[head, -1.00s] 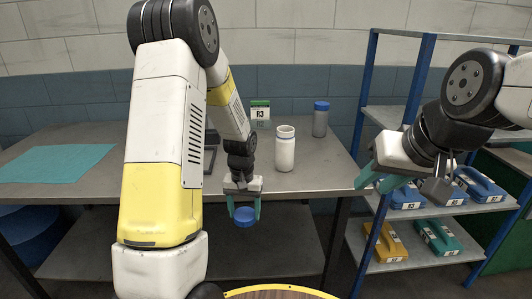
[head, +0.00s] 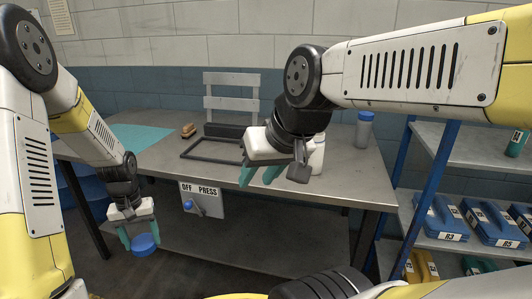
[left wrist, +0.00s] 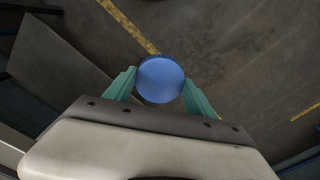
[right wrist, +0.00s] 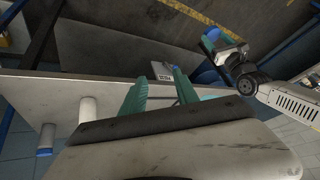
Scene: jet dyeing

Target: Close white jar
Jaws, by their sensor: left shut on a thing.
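The white jar (head: 318,153) stands upright on the grey table in the head view, mostly hidden behind my right gripper; it also shows in the right wrist view (right wrist: 87,111). My left gripper (head: 141,240) is shut on a round blue lid (head: 143,246), held low in front of the table's front edge, well left of the jar. The lid sits between the fingertips in the left wrist view (left wrist: 160,79). My right gripper (head: 259,177) is open and empty, near the table's front edge, in front of and left of the jar.
A jar with a blue lid (head: 363,130) stands further right on the table (head: 352,182). An "OFF PRESS" panel (head: 204,200) hangs at the front. A shelf (head: 455,150) stands right.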

